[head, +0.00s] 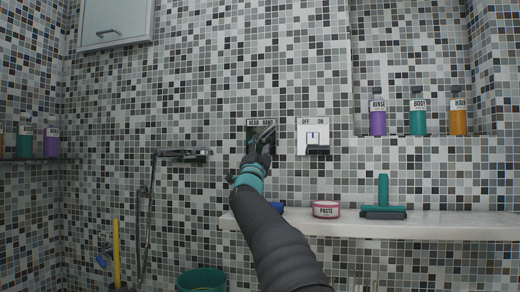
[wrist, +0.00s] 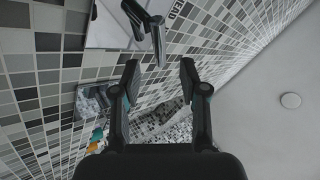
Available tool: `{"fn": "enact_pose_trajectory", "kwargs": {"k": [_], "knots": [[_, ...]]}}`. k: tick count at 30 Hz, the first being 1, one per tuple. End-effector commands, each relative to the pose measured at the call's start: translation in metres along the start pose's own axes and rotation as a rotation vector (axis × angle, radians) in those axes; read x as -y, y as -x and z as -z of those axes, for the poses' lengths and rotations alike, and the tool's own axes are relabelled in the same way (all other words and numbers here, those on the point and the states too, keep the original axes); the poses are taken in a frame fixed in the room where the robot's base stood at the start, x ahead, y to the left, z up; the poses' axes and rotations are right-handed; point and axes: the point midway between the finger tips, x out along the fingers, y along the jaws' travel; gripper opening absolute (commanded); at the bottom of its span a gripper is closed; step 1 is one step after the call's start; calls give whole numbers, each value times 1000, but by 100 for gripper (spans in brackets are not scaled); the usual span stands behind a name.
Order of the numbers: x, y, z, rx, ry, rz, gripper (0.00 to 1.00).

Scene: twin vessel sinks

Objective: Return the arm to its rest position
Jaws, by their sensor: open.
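My arm reaches up from the bottom middle of the head view. My gripper (head: 262,136) is in front of the wall plate marked HEAD HAND (head: 262,122) and hides most of it. In the wrist view my gripper (wrist: 159,78) is open, with nothing between its fingers. That view also shows the light plate with the word HEAD (wrist: 176,9) and a dark lever (wrist: 150,28) beyond the fingertips. The lever looks apart from the fingers, but the exact gap is hard to tell.
An OFF ON plate (head: 304,139) with a dark handle (head: 318,150) is right of my gripper. A shelf (head: 440,225) holds a pink PASTE tin (head: 326,209) and a teal squeegee (head: 383,195). A dark wall bar (head: 180,154) is left. A teal bucket (head: 201,279) stands below.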

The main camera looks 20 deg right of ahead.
Motion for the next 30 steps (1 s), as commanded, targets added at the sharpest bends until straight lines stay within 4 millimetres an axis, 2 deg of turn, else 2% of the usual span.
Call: {"fn": "enact_pose_trajectory", "kwargs": {"k": [19, 23, 26, 30], "knots": [[1, 6, 0, 1, 0, 1, 43], [7, 8, 1, 43, 16, -4, 43], [19, 16, 2, 136, 55, -13, 43], [34, 46, 0, 336, 140, -38, 43]]}}
